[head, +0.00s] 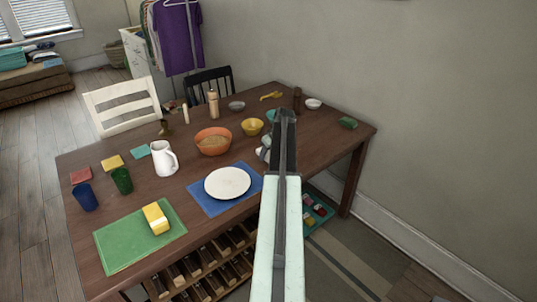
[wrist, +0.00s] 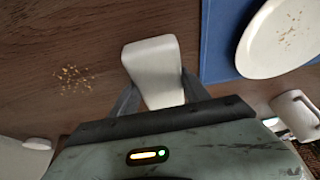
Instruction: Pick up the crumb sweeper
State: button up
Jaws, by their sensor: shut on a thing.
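The crumb sweeper (wrist: 153,62) is a smooth off-white block in the middle of the wrist view. My gripper (wrist: 158,94) has one dark finger on each side of it and is shut on it. Its near end is between the fingers, and its far end sticks out past them over the brown table (wrist: 60,30). I cannot tell whether it touches the tabletop. In the head view my arm covers most of this spot; only a small pale part shows left of the arm, and I cannot tell whether it is gripper or sweeper.
Crumbs (wrist: 74,79) lie on the wood left of the sweeper. A white plate (head: 228,183) on a blue placemat (head: 203,206) is close by. An orange bowl (head: 213,141), a yellow bowl (head: 252,126) and a white pitcher (head: 164,158) stand on the table. A wall borders the right.

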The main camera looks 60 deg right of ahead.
jog(key=s+a, duration=0.3)
jog(key=s, duration=0.4)
jog(key=s+a+r+p, duration=0.1)
jog(key=s+a, duration=0.2)
jog(key=s, duration=0.4)
jog(key=shift+s+a+r, duration=0.15)
jog(key=shift+s, duration=0.15)
jog(key=o, duration=0.5)
jog(key=shift+c, duration=1.2)
jog(key=shift+w, duration=0.1)
